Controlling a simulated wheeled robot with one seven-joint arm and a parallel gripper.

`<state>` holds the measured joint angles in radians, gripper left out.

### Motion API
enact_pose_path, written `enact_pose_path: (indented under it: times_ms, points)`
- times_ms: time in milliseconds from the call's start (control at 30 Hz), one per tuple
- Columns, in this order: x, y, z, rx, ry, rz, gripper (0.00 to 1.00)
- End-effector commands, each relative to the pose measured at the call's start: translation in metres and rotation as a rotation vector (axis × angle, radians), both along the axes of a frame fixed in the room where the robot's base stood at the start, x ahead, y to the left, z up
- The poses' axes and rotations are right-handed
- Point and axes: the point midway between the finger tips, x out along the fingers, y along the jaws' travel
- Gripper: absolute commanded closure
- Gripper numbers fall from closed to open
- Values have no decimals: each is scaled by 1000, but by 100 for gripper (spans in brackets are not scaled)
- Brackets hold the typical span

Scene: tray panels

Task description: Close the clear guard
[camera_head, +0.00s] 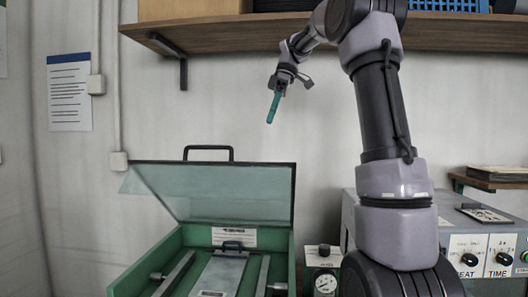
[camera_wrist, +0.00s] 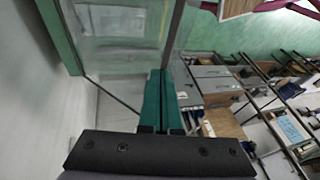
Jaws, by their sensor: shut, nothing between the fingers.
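The clear guard (camera_head: 222,190) is a see-through panel with a dark edge, tilted up and open over a green tray (camera_head: 284,248) in the head view. A black handle (camera_head: 208,148) stands on its upper edge. My gripper (camera_head: 271,117) is shut and empty, its teal fingers pointing down above the guard's upper right, apart from it. In the wrist view the two teal fingers (camera_wrist: 160,88) lie side by side, and the see-through panel (camera_wrist: 120,22) shows beyond them.
A wooden shelf (camera_head: 240,33) runs along the wall above. A small gauge box (camera_head: 322,268) and a grey control box with dials (camera_head: 482,252) stand right of the tray.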

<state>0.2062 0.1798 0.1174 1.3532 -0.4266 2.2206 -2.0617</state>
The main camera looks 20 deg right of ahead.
Motion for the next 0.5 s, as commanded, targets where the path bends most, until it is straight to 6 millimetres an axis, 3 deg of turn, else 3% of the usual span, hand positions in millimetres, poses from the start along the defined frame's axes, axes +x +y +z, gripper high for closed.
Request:
enact_pose_path:
  times_ms: [400,500]
  points:
    - [-13,33,-79,3,3,0,100]
    - [-24,37,-90,2,2,-1,100]
